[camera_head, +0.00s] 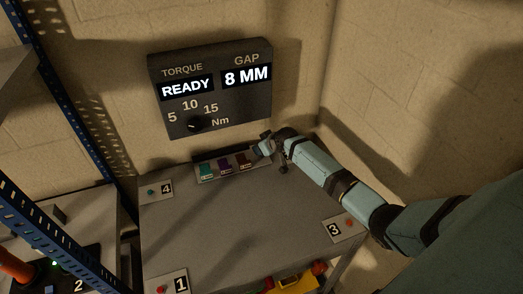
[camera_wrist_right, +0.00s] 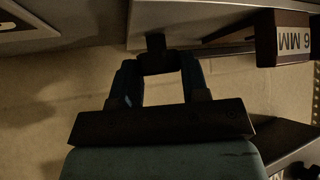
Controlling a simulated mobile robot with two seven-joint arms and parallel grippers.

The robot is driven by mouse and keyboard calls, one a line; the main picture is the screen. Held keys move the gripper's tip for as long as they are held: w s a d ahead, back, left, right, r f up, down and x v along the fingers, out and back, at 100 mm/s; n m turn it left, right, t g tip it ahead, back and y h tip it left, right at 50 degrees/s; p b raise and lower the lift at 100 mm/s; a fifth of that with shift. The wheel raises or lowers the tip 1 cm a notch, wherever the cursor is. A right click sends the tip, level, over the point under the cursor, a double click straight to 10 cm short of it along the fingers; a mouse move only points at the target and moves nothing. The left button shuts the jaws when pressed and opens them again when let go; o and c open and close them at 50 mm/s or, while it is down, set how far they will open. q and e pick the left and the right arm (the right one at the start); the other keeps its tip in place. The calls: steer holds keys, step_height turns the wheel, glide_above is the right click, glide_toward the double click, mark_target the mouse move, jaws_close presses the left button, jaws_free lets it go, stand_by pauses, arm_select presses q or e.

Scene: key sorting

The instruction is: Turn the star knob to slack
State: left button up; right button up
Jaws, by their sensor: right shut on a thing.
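My right gripper (camera_head: 266,145) is at the back of the grey table, just right of the small tray of coloured blocks. In the right wrist view its two fingers (camera_wrist_right: 159,66) are shut on a small dark part (camera_wrist_right: 155,42) that sticks out from a grey edge. This part appears to be the star knob, but its star shape and any slack marking are hidden or too dark to read. The wall panel (camera_head: 161,67) reads "READY" under TORQUE and "8 MM" under GAP. My left gripper is not in view.
The tray (camera_head: 202,179) holds several coloured blocks; a "6 MM" block (camera_wrist_right: 293,42) is close by in the wrist view. Numbered plates 4 (camera_head: 153,192), 3 (camera_head: 337,229) and 1 (camera_head: 170,284) lie at the table's corners. The table's middle is clear. A blue rack post (camera_head: 67,95) stands left.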

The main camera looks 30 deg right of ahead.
steer(key=n+g+y+b, duration=0.1)
steer(key=n+b, duration=0.1)
steer(key=b, duration=0.2)
steer(key=n+g+y+b, duration=0.1)
steer(key=n+y+b, duration=0.1)
steer(key=n+b, duration=0.1)
steer(key=n+y+b, duration=0.2)
steer(key=n+b, duration=0.1)
steer(key=b, duration=0.3)
steer(key=shift+w+d+f+g, duration=0.15)
steer(key=shift+d+f+g, duration=0.15)
steer(key=shift+f+g, duration=0.1)
steer(key=shift+r+n+b, duration=0.15)
steer(key=shift+n+b, duration=0.15)
steer(key=shift+b, duration=0.15)
arm_select(q)
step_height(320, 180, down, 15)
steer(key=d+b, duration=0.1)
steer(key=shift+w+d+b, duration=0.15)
steer(key=shift+b, duration=0.25)
arm_select(e)
steer(key=shift+r+n+g+y, duration=0.15)
steer(key=shift+n+g+y, duration=0.45)
steer(key=shift+n+g, duration=0.1)
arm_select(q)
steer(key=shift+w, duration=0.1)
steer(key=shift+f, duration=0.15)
arm_select(e)
steer(key=o, duration=0.6)
